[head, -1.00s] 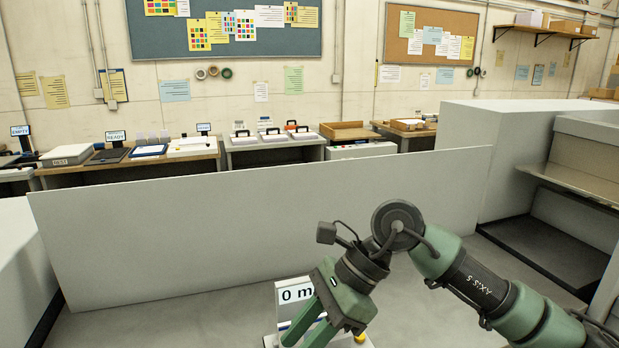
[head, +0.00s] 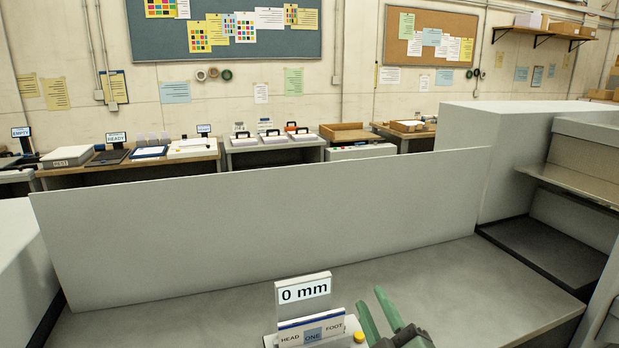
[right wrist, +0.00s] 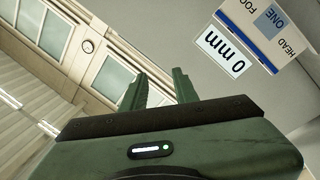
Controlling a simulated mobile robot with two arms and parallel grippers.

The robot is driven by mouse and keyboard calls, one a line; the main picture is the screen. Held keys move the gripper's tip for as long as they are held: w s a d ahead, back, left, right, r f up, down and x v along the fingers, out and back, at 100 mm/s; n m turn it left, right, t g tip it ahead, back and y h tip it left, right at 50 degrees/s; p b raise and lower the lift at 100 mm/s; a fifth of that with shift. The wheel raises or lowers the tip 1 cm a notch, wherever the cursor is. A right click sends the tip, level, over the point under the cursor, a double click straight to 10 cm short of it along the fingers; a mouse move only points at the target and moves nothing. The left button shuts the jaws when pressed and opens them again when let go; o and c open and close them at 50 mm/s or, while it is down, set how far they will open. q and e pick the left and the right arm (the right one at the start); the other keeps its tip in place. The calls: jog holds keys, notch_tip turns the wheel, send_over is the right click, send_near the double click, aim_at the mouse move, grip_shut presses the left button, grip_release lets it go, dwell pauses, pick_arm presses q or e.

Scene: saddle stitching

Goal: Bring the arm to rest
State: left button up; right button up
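My right gripper (head: 372,299) is at the bottom of the head view, to the right of the small display unit. Its two green fingers point up in the picture and stand apart with nothing between them. They also show apart and empty in the right wrist view (right wrist: 157,80). My left gripper is not in view.
A display reading "0 mm" (head: 303,290) stands above a panel marked HEAD, ONE, FOOT (head: 312,331), with a yellow knob (head: 359,337) beside it. A long grey upright panel (head: 260,230) crosses behind a clear grey surface (head: 470,290). Benches line the far wall.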

jog(key=s+d+f+m+g+h, duration=0.25)
jog(key=s+f+g, duration=0.2)
jog(key=f, duration=0.35)
jog(key=s+d+f+m+g+h, duration=0.1)
jog(key=s+d+f+m+g, duration=0.3)
jog(key=f, duration=0.5)
jog(key=s+d+f+m+g, duration=0.15)
jog(key=s+f+g, duration=0.3)
jog(key=s, duration=0.55)
jog(key=s+d+f+m+g, duration=0.1)
jog(key=s+f+m+g, duration=0.15)
jog(key=s+f, duration=0.55)
jog(key=s+f+n+g, duration=0.1)
jog(key=s+f, duration=0.2)
jog(key=f, duration=2.2)
jog(key=s+d+f+g, duration=0.1)
jog(key=s+d+f, duration=0.2)
jog(key=s+f, duration=1.2)
jog(key=shift+s+f, duration=0.25)
jog(key=shift+s, duration=0.9)
